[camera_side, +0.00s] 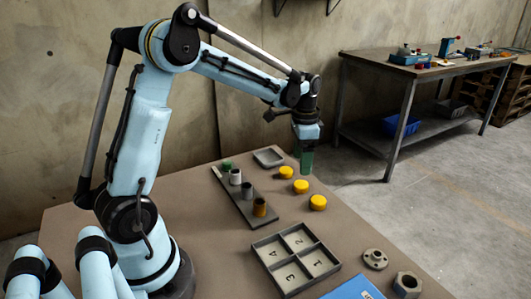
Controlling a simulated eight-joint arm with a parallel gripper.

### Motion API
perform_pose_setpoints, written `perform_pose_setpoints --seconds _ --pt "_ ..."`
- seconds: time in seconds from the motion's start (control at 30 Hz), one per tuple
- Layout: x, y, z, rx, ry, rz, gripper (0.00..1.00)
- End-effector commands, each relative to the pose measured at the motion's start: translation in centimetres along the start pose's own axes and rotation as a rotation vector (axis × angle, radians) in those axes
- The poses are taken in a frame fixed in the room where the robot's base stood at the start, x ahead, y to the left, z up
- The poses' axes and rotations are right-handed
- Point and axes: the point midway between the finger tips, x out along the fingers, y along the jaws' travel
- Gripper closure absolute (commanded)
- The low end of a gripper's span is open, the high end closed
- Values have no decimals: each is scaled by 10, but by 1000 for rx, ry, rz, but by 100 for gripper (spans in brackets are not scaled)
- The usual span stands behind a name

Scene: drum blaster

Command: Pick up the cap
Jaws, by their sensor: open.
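Three round yellow caps lie in a loose diagonal row on the brown table: a far cap (286,172), a middle cap (301,186) and a near cap (318,202). My gripper (306,170) points down with its green fingers just behind and above the middle cap in the picture. The gripper is open, and I see no cap in it. The gap between its fingers is not visible from this side, and I cannot tell whether it touches anything.
Left of the caps, a long grey holder (228,191) carries several small cylinders. A shallow grey tray (269,157) lies behind. In front are a numbered four-compartment tray (296,264), a blue item (353,289), a flanged disc (375,259) and a hex nut (407,284).

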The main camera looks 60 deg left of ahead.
Motion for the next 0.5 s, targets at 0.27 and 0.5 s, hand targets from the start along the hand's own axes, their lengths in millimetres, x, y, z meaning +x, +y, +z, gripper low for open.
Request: perform_pose_setpoints --seconds 0.27,0.5 --pt "26 0 0 -1 1 -1 27" --pt "54 -2 -2 -1 1 -1 27"
